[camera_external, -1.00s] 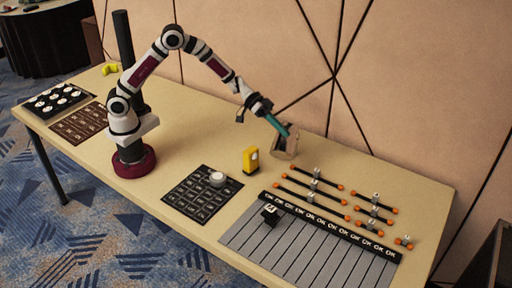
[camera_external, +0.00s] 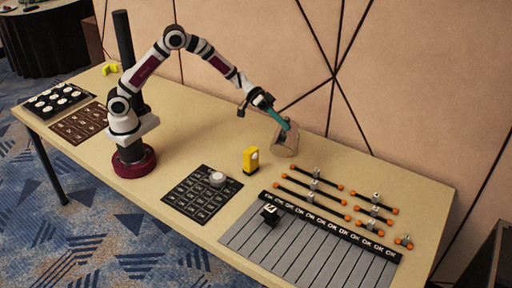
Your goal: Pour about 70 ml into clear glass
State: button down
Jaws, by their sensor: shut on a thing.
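My gripper (camera_external: 286,127) is at the far side of the table, right of the arm's base, at the end of a long teal part that slants down to the right. It is shut on a small boxy, see-through or tan-coloured container (camera_external: 288,143), held tilted. The container's lower end is close to the tabletop; I cannot tell whether it touches. Its contents and any liquid are too small to see. I cannot pick out a separate clear glass.
A yellow block (camera_external: 250,160) stands just in front of the container. A black grid mat (camera_external: 187,203) carries a white round piece (camera_external: 217,178). Orange-tipped rods (camera_external: 314,184) lie to the right, behind a grey striped board (camera_external: 300,255).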

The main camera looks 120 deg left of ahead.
aim_at(280, 141)
jog(key=shift+s+a+r+n+t+h, duration=0.15)
jog(key=shift+s+a+r+n+h, duration=0.15)
jog(key=shift+a, duration=0.3)
jog(key=shift+s+a+r+n+t+h, duration=0.1)
jog(key=shift+a+r+n+t+h, duration=0.1)
jog(key=shift+a+r+n, duration=0.3)
dwell(1.5)
jog(key=d+f+m+y, duration=0.1)
jog(key=w+d+f+m+g, duration=0.1)
jog(key=d+f, duration=0.1)
jog(key=d+f+m+y, duration=0.1)
jog(key=d, duration=0.1)
jog(key=shift+w+f+g+y, duration=0.2)
jog(key=shift+w+g+y, duration=0.05)
jog(key=shift+g+y, duration=0.1)
jog(key=shift+d+f+m+y, duration=0.1)
jog(key=shift+f+m+y, duration=0.2)
jog(key=shift+f, duration=0.15)
dwell(0.8)
jog(key=shift+w+f, duration=0.1)
jog(key=shift+f, duration=0.05)
jog(key=shift+w+d+f+m+g+y, duration=0.4)
jog(key=shift+d+f+m+y, duration=0.4)
jog(key=shift+d+f+y, duration=0.45)
jog(key=shift+w+d+f+m+g+y, duration=0.4)
jog(key=shift+d+f+m+y, duration=0.55)
jog(key=shift+f, duration=0.55)
jog(key=shift+w+d+f+m+g+y, duration=0.35)
jog(key=shift+d+f+m+y, duration=0.4)
jog(key=shift+d+f, duration=0.6)
